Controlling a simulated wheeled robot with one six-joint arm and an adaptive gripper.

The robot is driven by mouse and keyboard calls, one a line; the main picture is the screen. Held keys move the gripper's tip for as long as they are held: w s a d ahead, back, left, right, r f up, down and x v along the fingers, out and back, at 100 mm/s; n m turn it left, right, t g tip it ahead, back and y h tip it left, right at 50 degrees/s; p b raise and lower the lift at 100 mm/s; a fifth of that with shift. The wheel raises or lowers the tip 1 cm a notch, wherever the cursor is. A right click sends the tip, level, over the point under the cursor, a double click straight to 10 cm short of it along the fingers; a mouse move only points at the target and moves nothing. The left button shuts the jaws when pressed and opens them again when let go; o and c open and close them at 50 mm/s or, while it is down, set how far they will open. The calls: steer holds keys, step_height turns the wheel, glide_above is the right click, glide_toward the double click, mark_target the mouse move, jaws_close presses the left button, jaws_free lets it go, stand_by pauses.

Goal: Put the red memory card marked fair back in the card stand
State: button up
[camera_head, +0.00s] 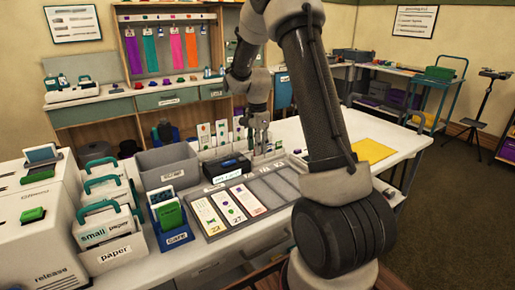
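My gripper (258,143) points down over the middle of the white table, behind the grey slotted tray. It is small and partly in shadow, so I cannot tell whether its fingers are open or hold anything. Several upright white cards with coloured marks (222,131) stand in a row just left of it. Small pale upright pieces stand close around its fingertips. I cannot make out a red memory card marked fair, and I cannot tell which holder is the card stand.
The grey tray (262,215) holds several flat cards at left and bare slots at right. A black box (228,168) and a grey bin (168,170) stand behind it. A paper holder (106,256) and white machines crowd the left. A yellow sheet (373,151) lies at right.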

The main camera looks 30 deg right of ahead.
step_height(320, 180, up, 11)
stand_by(0.3)
stand_by(0.7)
steer(key=s+a+r+n+t, duration=0.1)
steer(key=s+a+r+n, duration=0.1)
steer(key=s+n, duration=0.4)
steer(key=s+a+r+n+t, duration=0.1)
steer(key=s+n, duration=0.4)
steer(key=s, duration=0.9)
steer(key=s+a+r+n+t, duration=0.2)
steer(key=s+a+r+n, duration=0.2)
steer(key=s, duration=0.7)
steer(key=r+n, duration=0.1)
steer(key=n, duration=0.1)
steer(key=shift+n, duration=0.3)
steer(key=shift+a, duration=0.1)
